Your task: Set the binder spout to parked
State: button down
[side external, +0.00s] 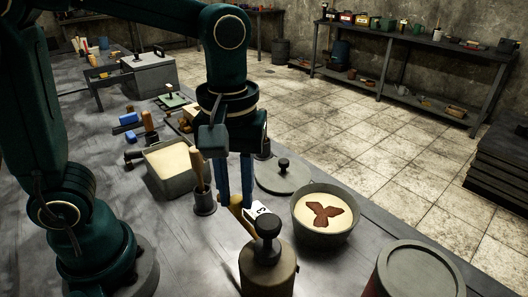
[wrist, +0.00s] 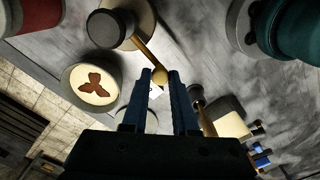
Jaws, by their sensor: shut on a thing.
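The binder can (side external: 268,268) is a tan-brown drum with a black knob (side external: 267,224) on top, at the front of the bench in the side view. Its brass spout (side external: 236,205) reaches from the knob toward the back left. In the wrist view the spout (wrist: 145,52) runs from the black knob (wrist: 110,27) to a round brass tip. My gripper (side external: 238,200) comes down from above with its blue fingers closed around the spout's tip, also seen between the fingertips in the wrist view (wrist: 161,77). The fingers partly hide the tip.
A round pan of sand (side external: 313,239) with a reddish three-lobed shape stands right of the spout. A grey lid (side external: 283,181) lies behind it. A cup with a wooden-handled tool (side external: 203,202) and a sand bin (side external: 173,183) stand left. A white tag (side external: 257,211) is near the knob.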

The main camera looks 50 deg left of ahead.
aim_at(234, 200)
jog(key=shift+s+n, duration=0.25)
jog(key=shift+n, duration=0.15)
jog(key=c, duration=0.7)
grip_release()
jog(key=shift+r, duration=2.6)
